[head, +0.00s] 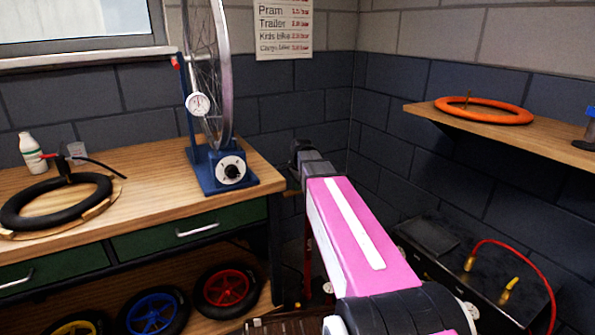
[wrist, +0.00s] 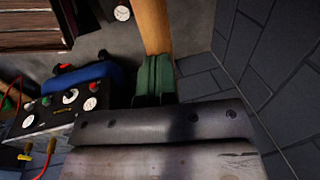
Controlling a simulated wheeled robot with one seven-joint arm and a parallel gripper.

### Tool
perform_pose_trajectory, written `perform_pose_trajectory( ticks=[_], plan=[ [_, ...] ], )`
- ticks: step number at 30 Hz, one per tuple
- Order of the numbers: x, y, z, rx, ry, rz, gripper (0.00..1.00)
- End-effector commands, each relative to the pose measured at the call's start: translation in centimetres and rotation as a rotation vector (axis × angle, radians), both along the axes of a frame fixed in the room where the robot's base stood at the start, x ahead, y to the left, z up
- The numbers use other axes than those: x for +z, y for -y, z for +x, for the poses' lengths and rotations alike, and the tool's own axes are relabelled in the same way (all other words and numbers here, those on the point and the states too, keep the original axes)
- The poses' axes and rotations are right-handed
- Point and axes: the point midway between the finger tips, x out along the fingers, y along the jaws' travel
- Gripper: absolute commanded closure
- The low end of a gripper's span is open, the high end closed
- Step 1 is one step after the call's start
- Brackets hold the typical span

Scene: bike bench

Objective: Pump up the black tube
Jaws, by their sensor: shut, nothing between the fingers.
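The black tube (head: 22,217) lies on a round wooden board (head: 100,208) at the left of the bench in the head view. A dark upright piece (head: 63,168) with a red part and a thin black hose (head: 105,168) stands at the tube's far side; I cannot tell how they join. My gripper (wrist: 155,75) shows green fingers, shut and empty, in the wrist view. In the head view it is at the arm's end, right of the bench and well away from the tube. A panel with gauges and knobs (wrist: 45,114) and a blue tank (wrist: 78,82) show in the wrist view.
A blue truing stand (head: 215,172) with a wheel stands on the bench (head: 145,200). A white bottle (head: 32,153) is behind the tube. An orange tube (head: 485,113) lies on the right shelf (head: 560,150). A red hose (head: 535,268) arches over a dark box (head: 470,275).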

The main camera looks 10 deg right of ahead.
Motion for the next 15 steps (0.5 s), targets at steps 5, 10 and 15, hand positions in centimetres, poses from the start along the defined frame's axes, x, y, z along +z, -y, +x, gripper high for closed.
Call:
perform_pose_trajectory(
  ticks=[5,10,15],
  plan=[
    [-2.3,0.0,0.0,0.0,-0.001,0.0,1.0],
    [-3.3,0.0,0.0,0.0,0.0,0.0,1.0],
    [-3.6,0.0,0.0,0.0,-0.002,-0.001,1.0]
  ],
)
